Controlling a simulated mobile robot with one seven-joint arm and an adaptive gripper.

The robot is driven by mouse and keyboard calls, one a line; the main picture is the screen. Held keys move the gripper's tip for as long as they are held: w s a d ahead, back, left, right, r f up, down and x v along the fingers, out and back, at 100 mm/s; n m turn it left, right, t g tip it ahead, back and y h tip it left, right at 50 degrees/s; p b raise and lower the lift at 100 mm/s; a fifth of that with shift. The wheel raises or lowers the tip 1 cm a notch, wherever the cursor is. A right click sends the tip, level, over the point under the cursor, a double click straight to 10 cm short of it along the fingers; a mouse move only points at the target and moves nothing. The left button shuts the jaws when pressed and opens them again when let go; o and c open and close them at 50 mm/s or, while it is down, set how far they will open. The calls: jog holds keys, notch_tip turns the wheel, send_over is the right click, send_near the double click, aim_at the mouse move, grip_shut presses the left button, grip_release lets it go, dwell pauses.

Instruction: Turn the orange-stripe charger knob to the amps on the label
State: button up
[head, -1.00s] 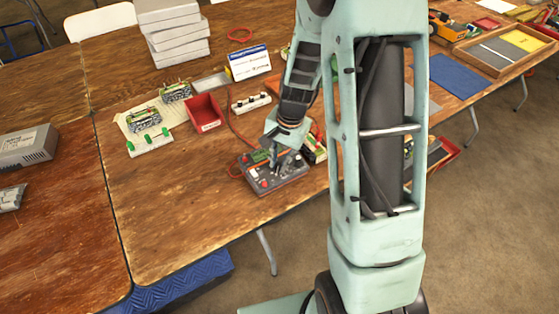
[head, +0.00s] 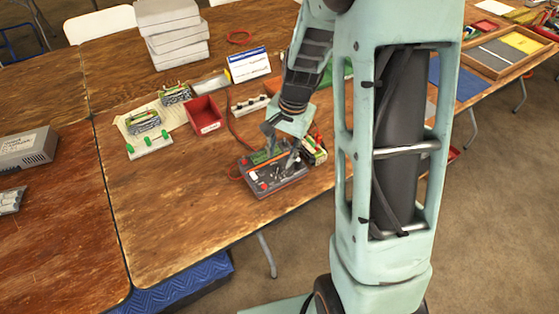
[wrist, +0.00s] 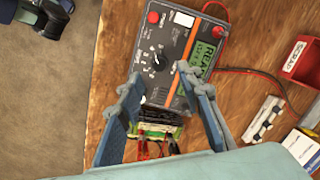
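The grey charger (head: 262,186) lies flat on the wooden table, with red posts and a green display. In the wrist view the charger (wrist: 185,17) shows an orange stripe (wrist: 192,42) beside the display and a round black knob (wrist: 160,58) inside a ring of white marks. The knob's setting is too small to read surely. My gripper (head: 280,146) is over the charger, its fingers spread. In the wrist view the open gripper (wrist: 158,78) has nothing between its fingertips, which sit just short of the knob. A white card with a blue header (head: 250,64) stands behind; its text is unreadable.
A battery pack (wrist: 160,132) with red and black leads sits close beside the charger, under my fingers. A red bin (head: 206,116), a white strip (head: 250,105) and green-board packs (head: 143,122) lie behind. The table front left of the charger is clear.

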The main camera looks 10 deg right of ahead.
notch_tip(320, 180, up, 7)
jog(key=shift+s+d, duration=0.4)
jog(key=shift+s, duration=0.05)
jog(key=shift+f, duration=0.15)
